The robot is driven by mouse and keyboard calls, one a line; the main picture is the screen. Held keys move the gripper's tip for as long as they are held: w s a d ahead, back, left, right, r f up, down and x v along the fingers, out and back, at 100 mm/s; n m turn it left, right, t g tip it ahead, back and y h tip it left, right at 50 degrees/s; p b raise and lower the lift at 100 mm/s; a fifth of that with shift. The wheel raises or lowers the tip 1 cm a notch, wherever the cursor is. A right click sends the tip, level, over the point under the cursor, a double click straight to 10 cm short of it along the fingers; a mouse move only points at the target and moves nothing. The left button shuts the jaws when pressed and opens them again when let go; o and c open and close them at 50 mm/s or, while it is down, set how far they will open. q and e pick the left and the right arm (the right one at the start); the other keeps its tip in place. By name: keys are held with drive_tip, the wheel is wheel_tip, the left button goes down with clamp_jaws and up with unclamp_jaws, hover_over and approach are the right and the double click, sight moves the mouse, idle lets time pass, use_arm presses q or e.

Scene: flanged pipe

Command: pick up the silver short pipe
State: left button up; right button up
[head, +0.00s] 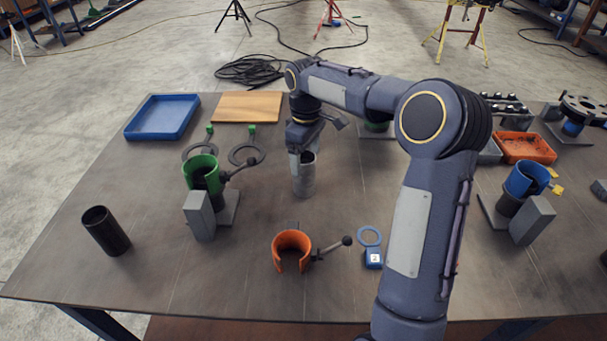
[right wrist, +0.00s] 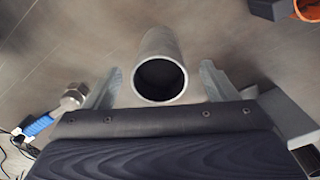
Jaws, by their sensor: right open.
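The silver short pipe (head: 304,182) stands upright on the table near its middle, its top partly covered by my right gripper (head: 303,157). In the right wrist view the pipe (right wrist: 163,45) shows its open, dark end toward the camera. There the fingers of my right gripper (right wrist: 161,72) are open, one on each side of the pipe, with a visible gap on both sides. The pipe is not gripped. My left gripper is not in view.
A green clamp holder (head: 201,168) stands left of the pipe, with a black pipe (head: 106,232) farther left. An orange clamp (head: 291,250) is in front. A blue tray (head: 163,116) and wooden board (head: 247,106) lie behind. A blue clamp holder (head: 527,180) stands at right.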

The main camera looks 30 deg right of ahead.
drive_tip(key=f, duration=0.4)
drive_tip(key=shift+w+f, duration=0.15)
drive_tip(key=shift+w, duration=0.05)
drive_tip(key=shift+c, duration=0.5)
drive_tip(key=c, duration=1.2)
